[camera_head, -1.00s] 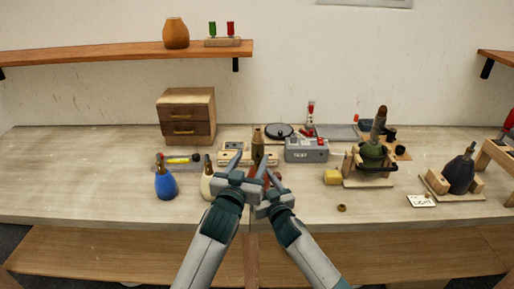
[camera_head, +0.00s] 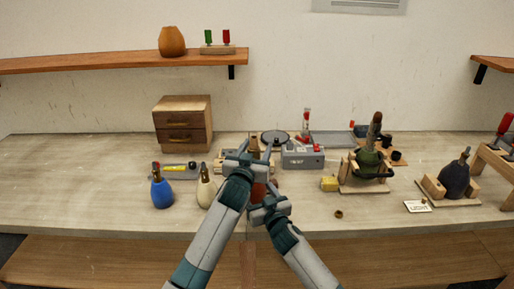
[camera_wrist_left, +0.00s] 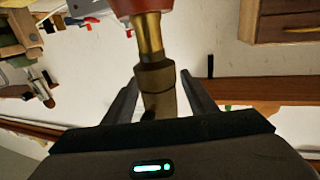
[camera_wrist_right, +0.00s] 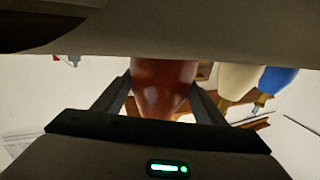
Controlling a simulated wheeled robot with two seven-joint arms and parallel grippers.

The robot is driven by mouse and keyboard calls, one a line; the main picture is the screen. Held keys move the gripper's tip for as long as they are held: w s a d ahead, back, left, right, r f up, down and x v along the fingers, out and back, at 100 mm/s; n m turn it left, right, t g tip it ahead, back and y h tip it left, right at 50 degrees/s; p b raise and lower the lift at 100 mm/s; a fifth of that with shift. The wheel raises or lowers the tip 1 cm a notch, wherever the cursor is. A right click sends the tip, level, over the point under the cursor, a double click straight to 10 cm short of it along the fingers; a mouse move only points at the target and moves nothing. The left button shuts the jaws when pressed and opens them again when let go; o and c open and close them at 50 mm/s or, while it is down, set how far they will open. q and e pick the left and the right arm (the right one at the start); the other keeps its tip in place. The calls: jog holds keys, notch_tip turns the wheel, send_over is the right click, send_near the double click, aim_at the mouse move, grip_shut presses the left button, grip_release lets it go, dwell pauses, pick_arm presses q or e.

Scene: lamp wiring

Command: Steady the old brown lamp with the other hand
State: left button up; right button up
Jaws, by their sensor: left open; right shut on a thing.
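The old brown lamp stands between my two arms, mostly hidden by them in the head view. In the left wrist view its red-brown body (camera_wrist_left: 128,8) is at the top, with a brass neck (camera_wrist_left: 149,38) and a dull brown socket (camera_wrist_left: 157,90) below. My left gripper (camera_head: 255,149) is open, with its fingers on either side of the socket and visible gaps beside it. My right gripper (camera_head: 266,188) is lower and shut on the lamp's body. That body also fills the space between the fingers in the right wrist view (camera_wrist_right: 162,85).
A cream lamp base (camera_head: 206,192) and a blue one (camera_head: 161,192) stand close left. A grey test box (camera_head: 303,158) is behind right, a yellow block (camera_head: 329,184) and a small ring (camera_head: 339,214) to the right. A wooden drawer box (camera_head: 183,125) stands behind left.

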pick_arm(q)
jog(key=shift+c, duration=0.7)
jog(key=c, duration=1.1)
jog(key=shift+c, duration=0.2)
jog(key=shift+r, duration=0.75)
pick_arm(e)
jog(key=shift+f, duration=0.1)
pick_arm(q)
jog(key=shift+r, duration=2.3)
pick_arm(e)
jog(key=o, duration=1.2)
